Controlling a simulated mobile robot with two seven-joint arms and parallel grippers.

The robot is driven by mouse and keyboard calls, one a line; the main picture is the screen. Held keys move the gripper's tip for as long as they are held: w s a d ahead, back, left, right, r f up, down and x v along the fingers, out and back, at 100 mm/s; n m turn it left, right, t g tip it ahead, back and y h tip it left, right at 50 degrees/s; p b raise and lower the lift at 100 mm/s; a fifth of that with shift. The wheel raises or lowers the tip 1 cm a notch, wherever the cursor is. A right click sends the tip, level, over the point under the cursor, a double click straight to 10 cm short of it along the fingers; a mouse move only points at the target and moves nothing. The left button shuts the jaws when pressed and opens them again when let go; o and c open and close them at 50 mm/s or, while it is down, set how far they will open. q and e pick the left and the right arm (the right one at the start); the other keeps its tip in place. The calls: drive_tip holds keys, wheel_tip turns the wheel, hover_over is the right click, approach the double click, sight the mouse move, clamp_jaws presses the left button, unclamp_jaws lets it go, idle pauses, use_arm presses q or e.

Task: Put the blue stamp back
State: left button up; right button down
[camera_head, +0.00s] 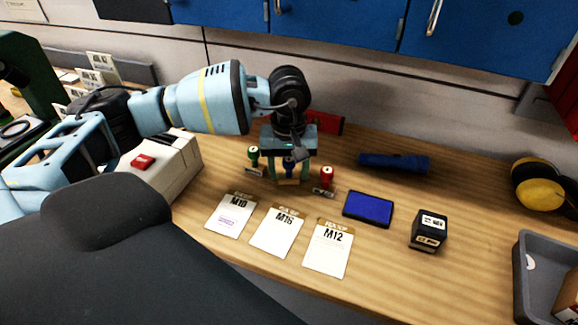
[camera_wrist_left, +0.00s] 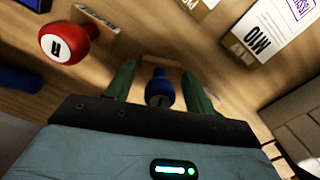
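The blue stamp (camera_head: 288,163) stands upright on the wooden bench between a green stamp (camera_head: 253,156) and a red stamp (camera_head: 326,177). My left gripper (camera_head: 288,172) is over it, pointing down, with its green fingers apart on either side. In the left wrist view the blue stamp's round knob (camera_wrist_left: 160,92) sits between the fingertips, with gaps showing on both sides. The red stamp (camera_wrist_left: 65,40) shows there at upper left. The blue stamp's base is partly hidden. My right gripper is not in view.
Cards M10 (camera_head: 231,215), M16 (camera_head: 277,232) and M12 (camera_head: 328,248) lie in front; M10 bears a purple mark. To the right are a blue ink pad (camera_head: 368,208), a black block (camera_head: 429,230), a blue flashlight (camera_head: 393,162) and a grey bin (camera_head: 535,290).

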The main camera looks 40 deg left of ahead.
sight(289, 159)
use_arm(q)
drive_tip(key=shift+o, duration=1)
drive_tip(key=shift+r, duration=0.25)
wheel_tip(289, 159, up, 7)
drive_tip(key=shift+r, duration=0.2)
